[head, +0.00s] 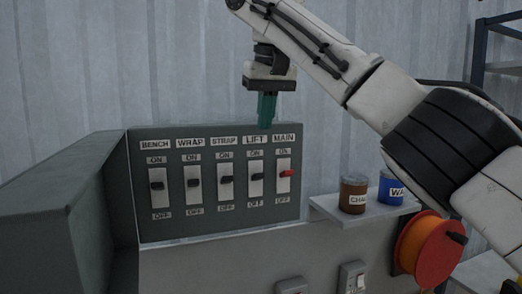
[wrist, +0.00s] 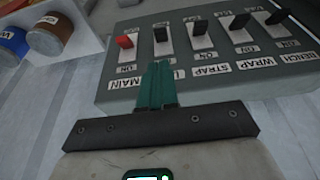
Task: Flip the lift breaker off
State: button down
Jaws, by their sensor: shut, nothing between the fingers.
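The lift breaker (head: 255,178) is a black lever on a pale plate, under a LIFT label, with ON above and OFF below. It is second from the right in the head view, between the strap breaker (head: 226,181) and the red main breaker (head: 286,173). I cannot tell surely which way its lever is thrown. In the wrist view, which is upside down, the lift lever (wrist: 160,34) stands just beyond my fingertips. My gripper (head: 266,122) has green fingers, shut and empty, pointing down near the panel's top edge above LIFT and MAIN. It also shows in the wrist view (wrist: 158,66).
The wrap (head: 193,183) and bench (head: 158,185) breakers are further left on the grey panel. A shelf to the right holds a brown can (head: 353,195) and a blue can (head: 391,188). An orange reel (head: 430,250) hangs below. The wall above the panel is clear.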

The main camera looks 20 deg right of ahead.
aim_at(261, 176)
jog(key=p+x, duration=0.1)
jog(key=x, duration=0.9)
jog(key=shift+f, duration=0.15)
jog(key=shift+s+f+t+b, duration=0.1)
jog(key=shift+t+b, duration=0.3)
jog(key=shift+b, duration=0.25)
jog(key=shift+s, duration=0.15)
jog(key=shift+t+b, duration=0.3)
jog(key=shift+b, duration=0.4)
